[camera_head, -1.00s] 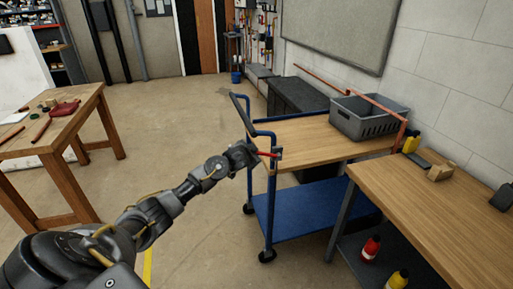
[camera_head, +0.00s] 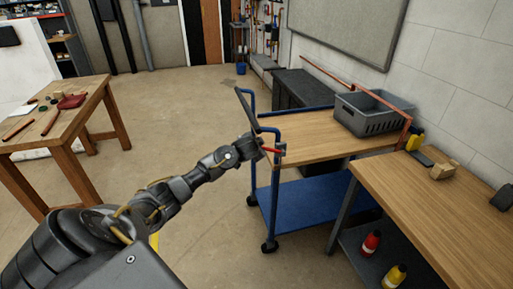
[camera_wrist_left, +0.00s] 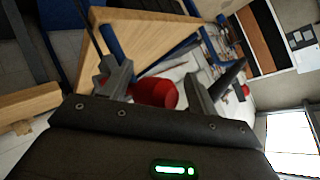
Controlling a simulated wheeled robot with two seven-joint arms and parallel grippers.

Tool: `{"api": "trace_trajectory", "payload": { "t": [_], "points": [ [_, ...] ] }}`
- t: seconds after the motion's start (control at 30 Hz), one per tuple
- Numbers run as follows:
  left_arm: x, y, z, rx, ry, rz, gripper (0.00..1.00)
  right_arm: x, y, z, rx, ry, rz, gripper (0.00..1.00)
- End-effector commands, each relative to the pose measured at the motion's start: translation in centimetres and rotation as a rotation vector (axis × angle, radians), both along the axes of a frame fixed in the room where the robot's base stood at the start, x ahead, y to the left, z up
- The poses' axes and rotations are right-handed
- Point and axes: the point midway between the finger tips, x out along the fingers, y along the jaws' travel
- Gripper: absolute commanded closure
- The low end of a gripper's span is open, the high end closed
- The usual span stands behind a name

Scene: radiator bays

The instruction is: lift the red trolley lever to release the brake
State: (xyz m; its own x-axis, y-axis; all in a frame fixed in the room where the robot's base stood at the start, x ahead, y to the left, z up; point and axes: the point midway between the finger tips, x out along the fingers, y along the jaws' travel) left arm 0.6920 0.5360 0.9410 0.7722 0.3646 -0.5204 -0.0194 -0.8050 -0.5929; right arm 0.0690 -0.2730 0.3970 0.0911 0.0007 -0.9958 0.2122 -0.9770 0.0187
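The blue trolley (camera_head: 318,205) has a wooden top and stands in the middle. Its short red lever (camera_head: 271,150) sticks out beside the near corner post, pointing left and roughly level. My left gripper (camera_head: 260,146) is at the free end of the lever. In the left wrist view the red lever (camera_wrist_left: 156,92) shows as a rounded red end between the two spread fingers of my left gripper (camera_wrist_left: 172,82), closer to the left finger. I cannot tell whether a finger touches it. My right gripper is in neither view.
A grey crate (camera_head: 372,114) stands on the trolley top. A wooden workbench (camera_head: 430,195) is close on the right, with bottles below. A wooden table (camera_head: 75,110) stands at the left. The floor between table and trolley is clear.

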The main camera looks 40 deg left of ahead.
Motion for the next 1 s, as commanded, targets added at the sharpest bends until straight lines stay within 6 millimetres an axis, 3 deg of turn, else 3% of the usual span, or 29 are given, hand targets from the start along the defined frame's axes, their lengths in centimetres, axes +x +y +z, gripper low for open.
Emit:
{"api": "trace_trajectory", "payload": {
  "t": [0.53, 1.0],
  "points": [
    [-0.5, -0.4, 0.6, -0.005, -0.007, -0.004, 0.41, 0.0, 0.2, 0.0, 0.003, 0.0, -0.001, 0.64],
    [-6.9, -3.4, 4.7, -0.005, -0.002, -0.004, 0.41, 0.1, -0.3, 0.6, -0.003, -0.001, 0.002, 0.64]
  ]
}}
